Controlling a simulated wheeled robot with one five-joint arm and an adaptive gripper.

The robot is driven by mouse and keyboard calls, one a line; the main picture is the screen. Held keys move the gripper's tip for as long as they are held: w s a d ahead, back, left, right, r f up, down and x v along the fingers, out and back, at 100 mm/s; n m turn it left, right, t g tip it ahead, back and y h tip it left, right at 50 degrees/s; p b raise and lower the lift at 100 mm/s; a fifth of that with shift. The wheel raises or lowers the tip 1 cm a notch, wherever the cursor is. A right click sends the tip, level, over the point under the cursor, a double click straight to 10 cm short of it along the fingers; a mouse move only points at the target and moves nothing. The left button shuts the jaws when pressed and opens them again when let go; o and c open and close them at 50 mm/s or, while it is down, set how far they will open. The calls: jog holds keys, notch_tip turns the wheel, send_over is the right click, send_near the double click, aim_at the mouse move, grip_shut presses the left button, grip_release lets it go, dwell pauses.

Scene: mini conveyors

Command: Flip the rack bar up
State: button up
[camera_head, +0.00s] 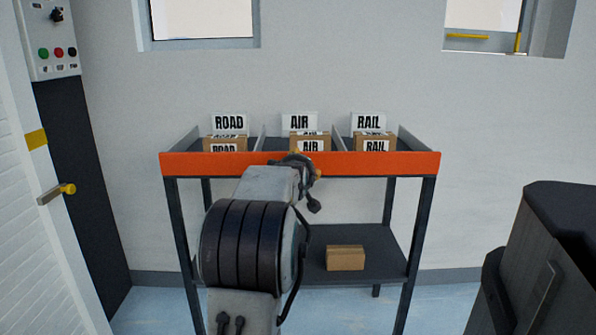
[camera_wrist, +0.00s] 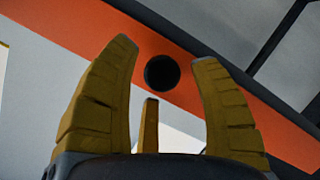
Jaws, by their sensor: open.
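The orange rack bar (camera_head: 380,163) runs level along the front of the rack's upper shelf, in front of the boxes. In the wrist view the orange bar (camera_wrist: 213,45) crosses diagonally behind my gripper (camera_wrist: 165,54). My gripper is open and empty, its yellow fingers spread on either side of a dark round spot (camera_wrist: 162,72) on the bar. I cannot tell whether the spot is a hole or a knob, or whether the fingers touch the bar. In the head view my arm hides most of the gripper and part of the bar's middle.
Boxes labelled ROAD (camera_head: 224,144), AIR (camera_head: 310,143) and RAIL (camera_head: 374,143) sit in separate lanes behind the bar. A plain brown box (camera_head: 345,259) lies on the lower shelf (camera_head: 388,262). A control panel (camera_head: 50,38) and a door with a yellow handle (camera_head: 66,189) are at left.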

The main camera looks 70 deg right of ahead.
jog(key=v, duration=1.1)
jog(key=shift+a, duration=0.15)
dwell(0.4)
jog(key=w+a+r+n+t+y+p, duration=0.2)
jog(key=w+a+r+y+p, duration=0.2)
jog(key=w+a+p, duration=0.7)
jog(key=w+a+r+n+t+y+p, duration=0.15)
jog(key=w+a+r+y+p, duration=0.45)
jog(key=a, duration=0.9)
jog(key=s+a+r+n+g+y+p, duration=0.1)
jog(key=s+a+p, duration=0.3)
jog(key=a+p, duration=0.5)
jog(key=s+a+r+n+g+y+p, duration=0.1)
jog(key=s+a+r+g+y+p, duration=0.1)
jog(key=a+p, duration=0.8)
jog(key=s+a+r+y, duration=0.1)
jog(key=s+a+r, duration=0.1)
jog(key=a, duration=0.3)
jog(key=shift+s+r+n, duration=0.25)
jog(key=shift+s+n, duration=0.1)
jog(key=shift+s, duration=0.35)
jog(key=shift+a, duration=0.15)
